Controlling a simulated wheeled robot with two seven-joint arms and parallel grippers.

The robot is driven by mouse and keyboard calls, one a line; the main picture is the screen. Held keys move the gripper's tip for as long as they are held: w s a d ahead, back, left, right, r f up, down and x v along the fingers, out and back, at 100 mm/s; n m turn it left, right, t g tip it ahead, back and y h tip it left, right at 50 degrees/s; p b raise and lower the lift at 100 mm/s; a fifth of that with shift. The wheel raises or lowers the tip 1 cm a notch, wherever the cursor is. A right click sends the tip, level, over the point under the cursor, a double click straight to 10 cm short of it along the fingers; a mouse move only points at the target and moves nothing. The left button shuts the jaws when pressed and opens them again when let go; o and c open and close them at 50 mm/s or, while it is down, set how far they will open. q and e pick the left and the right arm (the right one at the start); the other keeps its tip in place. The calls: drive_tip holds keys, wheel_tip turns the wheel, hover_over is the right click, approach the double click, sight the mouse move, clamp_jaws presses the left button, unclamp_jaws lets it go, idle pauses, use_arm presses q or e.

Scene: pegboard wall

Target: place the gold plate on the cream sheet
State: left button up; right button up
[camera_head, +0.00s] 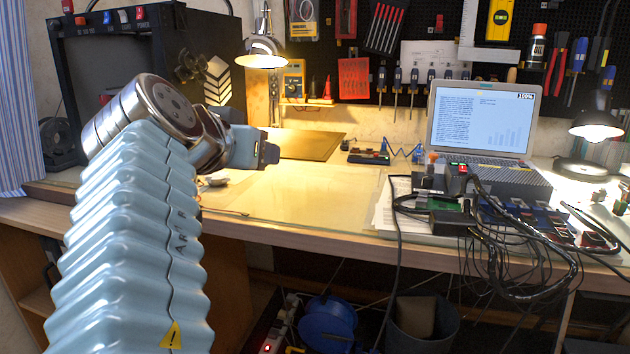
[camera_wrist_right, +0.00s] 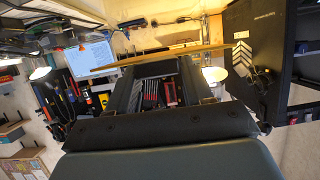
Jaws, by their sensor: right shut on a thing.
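The gold plate (camera_head: 308,145) is a flat, shiny sheet toward the back of the bench in the head view. In the right wrist view the plate (camera_wrist_right: 195,49) shows edge-on as a thin gold strip across the fingertips. My right gripper (camera_head: 268,152) is shut on it at its left side; its fingers (camera_wrist_right: 168,66) reach the plate in the wrist view. I cannot tell whether the plate touches the bench. My left gripper is not in view.
An open laptop (camera_head: 480,118) and a tangle of cables and circuit boards (camera_head: 470,205) fill the right side. A small red-and-black device (camera_head: 368,156) stands right of the plate. A lit lamp (camera_head: 262,55) hangs behind; a black cabinet (camera_head: 130,60) is at left.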

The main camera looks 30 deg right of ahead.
drive_tip(key=s+d+b+x, duration=0.1)
drive_tip(key=x, duration=1)
drive_tip(key=b, duration=0.1)
hover_over(293, 211)
drive_tip(key=f, duration=0.5)
drive_tip(key=shift+s+a, duration=0.2)
drive_tip(key=shift+a, duration=0.1)
drive_tip(key=shift+d+f, duration=0.1)
drive_tip(key=shift+f, duration=0.05)
drive_tip(key=shift+w+d+f+b, duration=0.1)
drive_tip(key=shift+f+b, duration=0.1)
drive_tip(key=shift+f, duration=0.7)
drive_tip(key=shift+w+d+f+b, duration=0.1)
drive_tip(key=shift+f+b, duration=0.1)
drive_tip(key=shift+f, duration=0.7)
drive_tip(key=shift+f+b, duration=0.65)
drive_tip(key=shift+b, duration=0.2)
drive_tip(key=o, duration=1.1)
drive_tip(key=shift+o, duration=0.2)
drive_tip(key=shift+r, duration=0.1)
